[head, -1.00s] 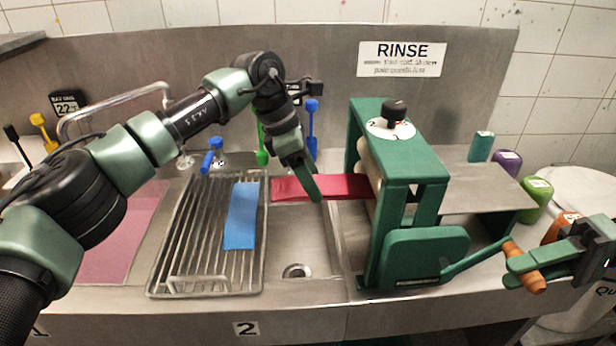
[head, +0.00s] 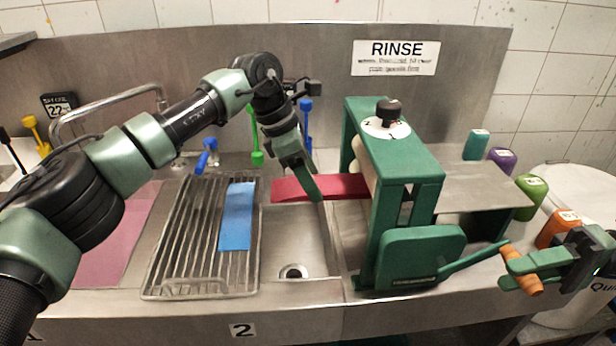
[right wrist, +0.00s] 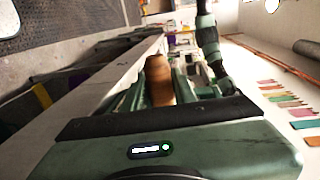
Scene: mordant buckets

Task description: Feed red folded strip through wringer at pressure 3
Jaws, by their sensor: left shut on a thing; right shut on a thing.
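The red folded strip (head: 346,187) lies flat, reaching from above the sink to the left side of the green wringer (head: 421,262). Its right end is hidden at the rollers. My left gripper (head: 314,192) is shut on the strip near its middle. The pressure dial (head: 387,127) with a black knob sits on top of the wringer; its setting is too small to read. My right gripper (head: 522,274) is shut on the wooden crank handle (head: 527,270) at the right. That handle (right wrist: 158,82) also shows between the fingers in the right wrist view.
A blue strip (head: 237,218) lies on the wire rack (head: 150,292) left of the sink. A metal outfeed plate (head: 480,182) extends right of the wringer. A white bucket (head: 570,180) is at the far right.

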